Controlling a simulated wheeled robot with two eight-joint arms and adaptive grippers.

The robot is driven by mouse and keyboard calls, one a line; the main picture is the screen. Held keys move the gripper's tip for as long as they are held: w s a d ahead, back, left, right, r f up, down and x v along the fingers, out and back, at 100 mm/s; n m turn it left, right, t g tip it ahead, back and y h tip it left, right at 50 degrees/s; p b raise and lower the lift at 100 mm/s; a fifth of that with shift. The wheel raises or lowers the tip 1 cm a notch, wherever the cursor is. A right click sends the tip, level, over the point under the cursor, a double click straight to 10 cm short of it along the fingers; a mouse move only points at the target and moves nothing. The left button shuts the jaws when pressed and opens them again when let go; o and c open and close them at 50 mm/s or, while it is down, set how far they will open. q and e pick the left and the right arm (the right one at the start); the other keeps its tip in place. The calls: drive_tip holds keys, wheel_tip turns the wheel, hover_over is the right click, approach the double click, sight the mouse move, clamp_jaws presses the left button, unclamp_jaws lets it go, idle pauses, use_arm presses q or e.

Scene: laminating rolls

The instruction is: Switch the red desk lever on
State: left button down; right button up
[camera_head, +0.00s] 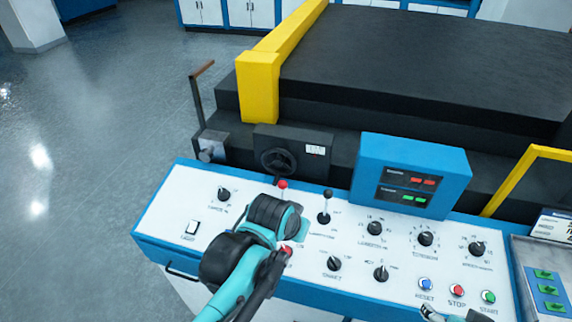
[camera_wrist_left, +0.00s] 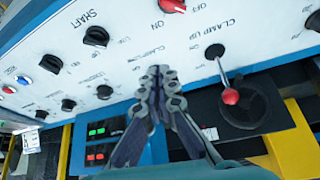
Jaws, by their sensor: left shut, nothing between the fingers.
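The red-balled lever (camera_wrist_left: 230,96) stands out from its black round base in the left wrist view, beside the "CLAMP UP" label. In the head view only its red ball (camera_head: 283,184) shows clearly, behind my left wrist, which covers its base. My left gripper (camera_wrist_left: 160,75) is shut and empty over the panel, to the left of this lever in the wrist view, with a visible gap. A red knob (camera_wrist_left: 172,5) with ON and OFF labels sits at the top edge there. Part of what looks like my right gripper (camera_head: 432,313) shows at the bottom edge; its fingers are unclear.
The white control panel (camera_head: 160,212) carries several black knobs and a black-balled lever (camera_head: 327,195) close to the right of my left wrist. A blue display box (camera_head: 412,160) rises behind. The black machine with a yellow frame (camera_head: 258,85) stands beyond. Open floor lies left.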

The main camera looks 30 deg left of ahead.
use_arm(q)
drive_tip(key=w+a+r+g+p, duration=0.2)
drive_tip(key=w+a+r+p, duration=0.8)
drive_tip(key=w+a+p, duration=0.2)
drive_tip(key=w, duration=0.2)
drive_tip(key=shift+w+r+n+p, duration=0.25)
drive_tip(key=shift+w+n+p, duration=0.1)
drive_tip(key=shift+n, duration=0.05)
use_arm(e)
wheel_tip(320, 180, up, 15)
drive_tip(key=shift+w, duration=0.1)
use_arm(q)
drive_tip(key=b, duration=0.1)
hover_over(282, 196)
drive_tip(key=w, duration=0.3)
wheel_tip(282, 196, down, 9)
drive_tip(key=shift+w+a+f, duration=0.1)
drive_tip(key=shift+a+f, duration=0.1)
drive_tip(key=shift+a, duration=0.05)
use_arm(e)
drive_tip(key=shift+f, duration=0.75)
drive_tip(key=shift+w, duration=0.1)
